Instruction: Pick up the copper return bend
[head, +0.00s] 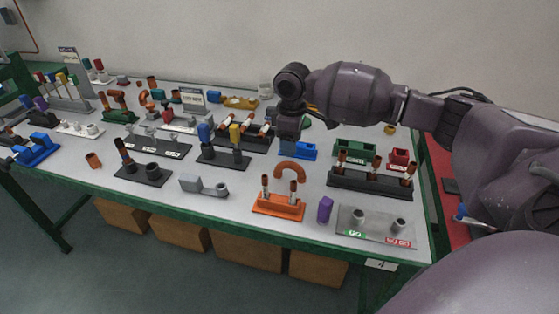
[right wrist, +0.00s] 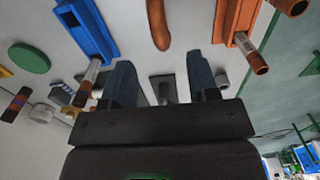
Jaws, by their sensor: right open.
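The copper return bend (head: 289,168) is a U-shaped copper tube. In the head view it shows just behind the orange stand (head: 278,207), which bears two copper-tipped posts. My right gripper (head: 289,146) points down above and behind the bend, apart from it. In the right wrist view its two fingers (right wrist: 160,62) are spread, with nothing held between them. A part of a curved copper tube, seemingly the bend (right wrist: 157,24), shows beyond the fingertips at the top edge; the rest is cut off. The orange stand (right wrist: 240,25) is to its right. My left gripper is not in view.
A blue tray (head: 306,151) is close to the right gripper. A black rack (head: 369,184) with copper posts and a purple block (head: 325,209) lie to the right. A grey bracket (head: 204,186) lies left. Many other fixtures crowd the left table.

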